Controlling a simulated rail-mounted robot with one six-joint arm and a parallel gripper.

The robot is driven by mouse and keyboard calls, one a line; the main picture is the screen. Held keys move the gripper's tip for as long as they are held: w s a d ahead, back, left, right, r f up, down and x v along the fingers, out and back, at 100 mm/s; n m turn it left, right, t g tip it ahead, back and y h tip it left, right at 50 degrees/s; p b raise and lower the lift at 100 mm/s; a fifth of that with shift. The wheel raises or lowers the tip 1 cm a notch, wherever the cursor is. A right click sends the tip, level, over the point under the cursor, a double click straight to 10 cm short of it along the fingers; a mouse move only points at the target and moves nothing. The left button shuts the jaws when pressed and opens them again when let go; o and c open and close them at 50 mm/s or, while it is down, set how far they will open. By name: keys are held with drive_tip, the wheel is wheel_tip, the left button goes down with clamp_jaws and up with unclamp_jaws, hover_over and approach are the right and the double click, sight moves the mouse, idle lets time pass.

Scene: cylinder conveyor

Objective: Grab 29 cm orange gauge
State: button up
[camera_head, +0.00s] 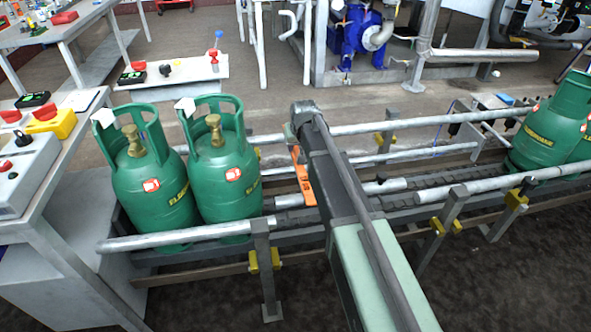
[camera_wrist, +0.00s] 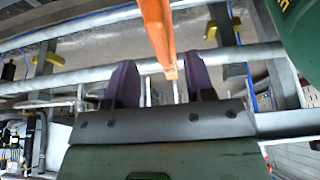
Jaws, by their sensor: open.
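The orange gauge (camera_head: 304,178) is a long, narrow bar at the conveyor, just left of my arm in the head view. My arm hides part of its surroundings there. In the wrist view the orange gauge (camera_wrist: 157,30) comes down from the top edge, and its lower end appears between my two dark purple fingers. My gripper (camera_wrist: 161,78) is open, with a visible gap on both sides of the gauge. I cannot tell whether the gauge's end is at the same depth as the fingertips. In the head view my fingers are hidden.
Two green gas cylinders (camera_head: 226,170) stand on the conveyor to the left, and more (camera_head: 548,130) at the right. Metal guide rails (camera_head: 440,118) run along the conveyor. A green cylinder (camera_wrist: 298,30) fills the wrist view's upper right corner. A control table (camera_head: 70,215) stands left.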

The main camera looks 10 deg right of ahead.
sight(298, 151)
drive_tip(key=shift+f, duration=0.15)
drive_tip(key=b+x, duration=0.4)
drive_tip(key=x, duration=0.1)
drive_tip(key=shift+f+b, duration=0.2)
drive_tip(key=shift+b, duration=0.1)
drive_tip(key=shift+r, duration=0.2)
drive_tip(key=shift+c, duration=0.2)
clamp_jaws()
wheel_tip(298, 151, up, 20)
drive_tip(key=p, duration=2)
